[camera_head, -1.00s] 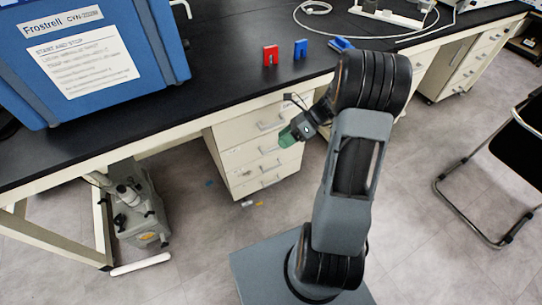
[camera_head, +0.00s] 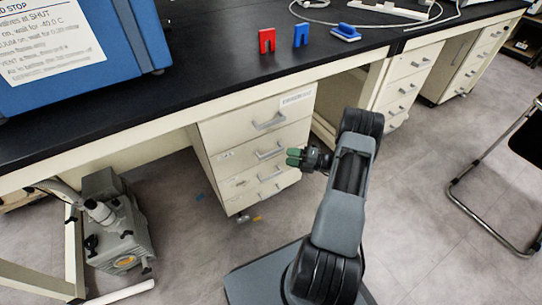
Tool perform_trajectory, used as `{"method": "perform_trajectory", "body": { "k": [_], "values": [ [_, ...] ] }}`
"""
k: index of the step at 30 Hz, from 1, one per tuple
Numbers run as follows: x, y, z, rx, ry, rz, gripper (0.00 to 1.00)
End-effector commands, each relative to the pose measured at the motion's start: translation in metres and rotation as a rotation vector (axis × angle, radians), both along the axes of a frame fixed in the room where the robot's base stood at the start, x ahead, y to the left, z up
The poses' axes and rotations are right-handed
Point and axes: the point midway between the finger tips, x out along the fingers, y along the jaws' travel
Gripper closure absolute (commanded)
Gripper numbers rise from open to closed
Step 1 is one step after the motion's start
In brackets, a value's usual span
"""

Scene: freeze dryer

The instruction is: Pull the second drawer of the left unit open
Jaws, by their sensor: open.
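My gripper (camera_head: 292,157), with green fingertips, is open, empty and points left. In the picture it is just right of the second drawer's handle and seems apart from it; the exact gap in depth I cannot tell. The top drawer's handle (camera_head: 269,121) is above it.
The black bench top (camera_head: 215,75) overhangs the unit. A second drawer unit (camera_head: 402,88) stands to the right. A grey pump (camera_head: 118,225) is on the floor at left, and a black chair (camera_head: 500,165) at right. Floor in front of the unit is mostly clear.

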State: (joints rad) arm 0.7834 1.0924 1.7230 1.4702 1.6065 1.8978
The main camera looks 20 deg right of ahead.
Motion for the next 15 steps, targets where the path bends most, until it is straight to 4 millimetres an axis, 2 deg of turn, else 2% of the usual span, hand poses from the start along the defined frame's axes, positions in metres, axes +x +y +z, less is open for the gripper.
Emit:
{"method": "perform_trajectory", "body": {
  "k": [6,15],
  "values": [
    [0.026,0.033,-0.002,-0.003,-0.002,0.006,0.53],
    [0.046,0.059,-0.001,-0.002,-0.001,0.006,0.53]
  ]
}}
